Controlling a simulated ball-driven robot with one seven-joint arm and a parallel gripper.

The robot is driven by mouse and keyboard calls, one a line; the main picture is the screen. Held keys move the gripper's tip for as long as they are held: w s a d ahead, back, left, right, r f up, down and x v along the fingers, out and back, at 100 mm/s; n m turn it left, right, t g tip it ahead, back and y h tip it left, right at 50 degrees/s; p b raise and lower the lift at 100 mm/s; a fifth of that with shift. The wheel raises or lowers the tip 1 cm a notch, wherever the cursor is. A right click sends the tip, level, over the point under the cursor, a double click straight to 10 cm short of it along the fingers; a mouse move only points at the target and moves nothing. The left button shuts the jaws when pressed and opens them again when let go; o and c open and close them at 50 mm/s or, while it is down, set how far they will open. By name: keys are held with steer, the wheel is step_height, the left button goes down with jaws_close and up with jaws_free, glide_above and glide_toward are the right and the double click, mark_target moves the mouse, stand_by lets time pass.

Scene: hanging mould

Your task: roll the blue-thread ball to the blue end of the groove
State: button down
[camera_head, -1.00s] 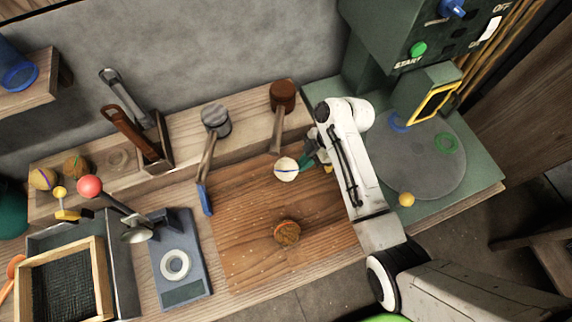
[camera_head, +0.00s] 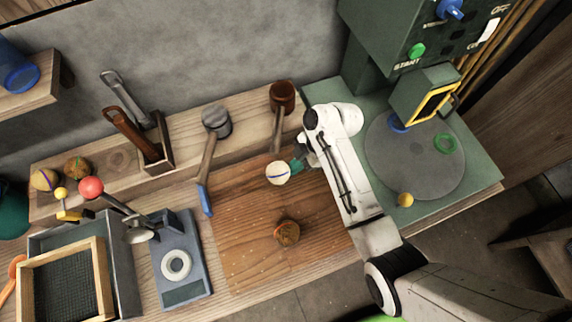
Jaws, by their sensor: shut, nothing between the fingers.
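The blue-thread ball (camera_head: 278,173), cream-white with a dark blue thread across it, rests on the upper part of the brown wooden board (camera_head: 250,262). My gripper (camera_head: 299,165) is shut and empty, with its green fingertips just to the right of the ball. They touch or nearly touch its right side; I cannot tell which. The groove and its blue end cannot be made out clearly on the board.
A brown ball (camera_head: 287,233) lies lower on the board. A mallet with a grey head (camera_head: 216,121) and a blue handle end leans left of the white ball; a brown-headed mallet (camera_head: 282,97) stands above. The board between the ball and blue handle end is clear.

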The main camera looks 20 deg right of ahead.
mark_target(236, 193)
steer(key=a, duration=1.6)
steer(key=shift+s, duration=0.1)
steer(key=shift+d+r+p, duration=0.4)
steer(key=shift+d+p, duration=0.15)
steer(key=shift+d, duration=0.2)
steer(key=shift+d+r+p, duration=0.4)
steer(key=shift+d+p, duration=0.1)
steer(key=shift+d, duration=0.25)
step_height(236, 193, up, 7)
steer(key=p, duration=0.5)
steer(key=shift+d+f, duration=0.1)
